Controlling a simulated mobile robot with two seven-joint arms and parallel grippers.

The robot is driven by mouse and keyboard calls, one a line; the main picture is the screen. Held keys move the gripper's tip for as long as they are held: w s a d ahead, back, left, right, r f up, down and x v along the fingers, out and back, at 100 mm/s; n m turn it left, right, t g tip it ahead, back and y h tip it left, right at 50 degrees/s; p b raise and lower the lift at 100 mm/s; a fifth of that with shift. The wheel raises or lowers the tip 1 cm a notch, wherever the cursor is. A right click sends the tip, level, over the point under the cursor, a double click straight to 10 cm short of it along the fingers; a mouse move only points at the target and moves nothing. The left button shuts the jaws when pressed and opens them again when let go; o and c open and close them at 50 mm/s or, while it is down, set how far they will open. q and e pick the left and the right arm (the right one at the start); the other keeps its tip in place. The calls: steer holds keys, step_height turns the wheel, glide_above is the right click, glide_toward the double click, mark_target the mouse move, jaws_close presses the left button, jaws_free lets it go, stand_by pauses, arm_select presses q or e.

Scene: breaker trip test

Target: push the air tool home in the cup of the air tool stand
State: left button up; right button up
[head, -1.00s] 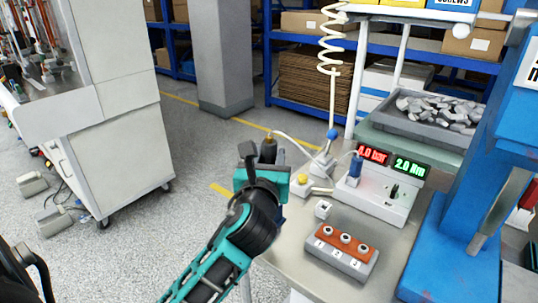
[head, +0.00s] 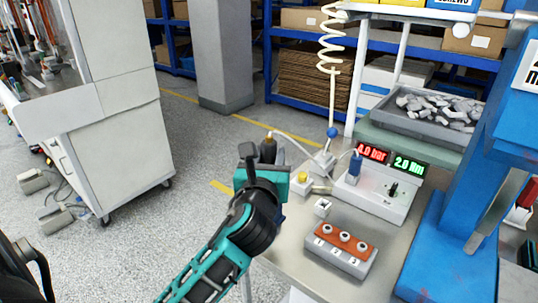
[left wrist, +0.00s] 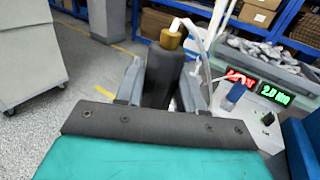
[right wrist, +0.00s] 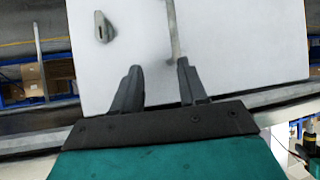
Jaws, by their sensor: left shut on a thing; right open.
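The air tool (head: 268,151) has a dark body with a brass-coloured collar and a pale hose at its top. My left gripper (head: 262,178) is shut on it at the near left edge of the bench. In the left wrist view the air tool (left wrist: 164,72) stands roughly upright between the two fingers (left wrist: 162,92). Its lower end is hidden by my gripper. I cannot make out the stand's cup, so I cannot tell how deep the tool sits. My right gripper (right wrist: 156,88) is open and empty, in front of a pale panel (right wrist: 240,40).
A box with a yellow button (head: 303,178) is just right of the left gripper. Behind are a display unit (head: 378,190) with a blue plug and a coiled hose (head: 330,50). A numbered block (head: 340,250) lies nearer; a blue press (head: 445,240) stands right.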

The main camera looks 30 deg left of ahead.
arm_select(q)
steer(key=shift+r, duration=0.1)
stand_by(0.6)
steer(key=shift+p, duration=0.45)
stand_by(0.5)
steer(key=shift+p, duration=0.4)
steer(key=shift+f+b, duration=1.65)
steer(key=shift+f, duration=1.45)
steer(key=o, duration=1.1)
steer(key=v, duration=1.3)
steer(key=shift+a+b, duration=0.1)
steer(key=shift+b, duration=0.2)
